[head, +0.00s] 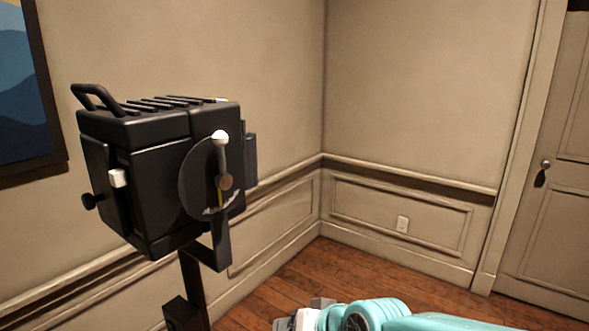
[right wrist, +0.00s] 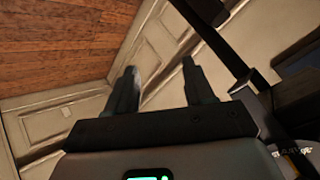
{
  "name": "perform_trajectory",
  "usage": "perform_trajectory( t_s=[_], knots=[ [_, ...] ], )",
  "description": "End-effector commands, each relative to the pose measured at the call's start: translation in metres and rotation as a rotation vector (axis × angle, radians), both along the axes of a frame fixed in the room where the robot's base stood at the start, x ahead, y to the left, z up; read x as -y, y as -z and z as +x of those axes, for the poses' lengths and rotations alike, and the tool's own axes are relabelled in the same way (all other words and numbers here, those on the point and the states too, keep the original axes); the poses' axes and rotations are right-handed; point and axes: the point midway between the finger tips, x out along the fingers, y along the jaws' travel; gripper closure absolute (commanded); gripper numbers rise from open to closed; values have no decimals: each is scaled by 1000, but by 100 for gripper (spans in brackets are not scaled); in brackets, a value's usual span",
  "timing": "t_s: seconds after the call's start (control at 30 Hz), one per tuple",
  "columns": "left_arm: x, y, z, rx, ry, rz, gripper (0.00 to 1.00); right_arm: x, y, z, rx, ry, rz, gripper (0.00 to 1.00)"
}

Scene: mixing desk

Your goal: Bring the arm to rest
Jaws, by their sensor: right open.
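My right arm (head: 400,318) is teal and comes in low at the bottom right of the head view, with its forearm lying roughly level. Its gripper fingers are cut off or hidden at the bottom edge there. In the right wrist view the right gripper (right wrist: 157,88) shows two dark fingers spread apart with nothing between them. It touches nothing that I can see. My left gripper is in neither view.
A black box-shaped lamp (head: 160,170) with a top handle and a round side dial with a white-knobbed lever (head: 220,150) stands on a dark post (head: 190,290) at the left. Panelled walls, a picture (head: 25,90) and a door (head: 555,180) surround it. Wooden floor (head: 300,275) lies clear.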

Motion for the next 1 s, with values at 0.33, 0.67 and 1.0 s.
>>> perform_trajectory(
  t_s=[0.33,0.67,1.0],
  knots=[
    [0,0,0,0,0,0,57,84,268,-89,-387,94,-133,47],
    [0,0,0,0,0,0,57,115,364,-225,-648,126,-138,47],
    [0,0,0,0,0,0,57,115,368,-235,-663,127,-137,47]
  ],
)
